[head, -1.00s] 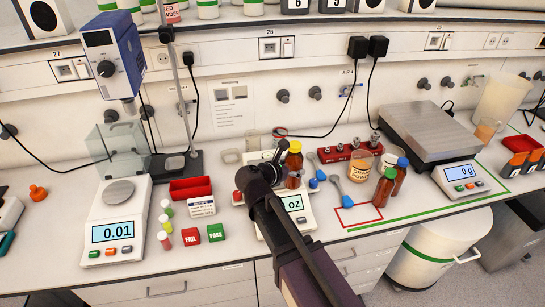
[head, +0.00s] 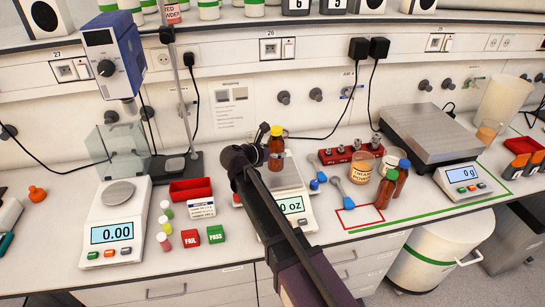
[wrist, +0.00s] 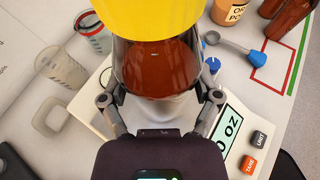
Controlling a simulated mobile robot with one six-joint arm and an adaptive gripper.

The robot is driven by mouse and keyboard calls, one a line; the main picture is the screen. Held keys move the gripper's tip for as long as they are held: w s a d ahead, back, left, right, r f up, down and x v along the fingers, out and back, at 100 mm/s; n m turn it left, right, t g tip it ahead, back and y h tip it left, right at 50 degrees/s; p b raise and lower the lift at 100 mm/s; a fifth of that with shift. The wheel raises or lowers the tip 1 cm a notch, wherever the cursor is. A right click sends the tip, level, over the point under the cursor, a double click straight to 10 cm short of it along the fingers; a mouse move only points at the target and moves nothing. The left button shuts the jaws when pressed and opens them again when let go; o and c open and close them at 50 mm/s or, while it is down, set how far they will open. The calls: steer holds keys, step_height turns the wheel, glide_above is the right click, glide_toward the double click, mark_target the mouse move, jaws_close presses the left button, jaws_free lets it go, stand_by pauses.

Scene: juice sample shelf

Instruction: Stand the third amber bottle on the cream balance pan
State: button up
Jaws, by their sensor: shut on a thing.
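My gripper (head: 262,150) is shut on an amber bottle (head: 276,149) with a yellow cap. In the wrist view the bottle (wrist: 158,68) is between the fingers (wrist: 160,95), its yellow cap nearest the camera. The bottle looks upright, in front of or over the pan (head: 291,174) of the pale middle balance. I cannot tell if its base touches the pan. The balance's display (head: 291,204) is partly hidden by my arm; "0 oz" shows. Two other amber bottles stand to the right, one in front (head: 383,193) and a blue-capped one behind (head: 402,178).
A red tray (head: 190,190) and FAIL and PASS blocks (head: 216,234) lie left.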

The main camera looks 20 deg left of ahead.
steer(key=shift+w+a, duration=0.45)
steer(key=shift+a, duration=0.05)
step_height(320, 180, down, 4)
steer(key=b, duration=0.3)
steer(key=shift+r+b, duration=0.15)
steer(key=shift+b, duration=0.2)
steer(key=o, duration=1.1)
steer(key=shift+r, duration=0.1)
steer(key=p+v, duration=0.4)
steer(key=v, duration=0.8)
steer(key=shift+p, duration=0.35)
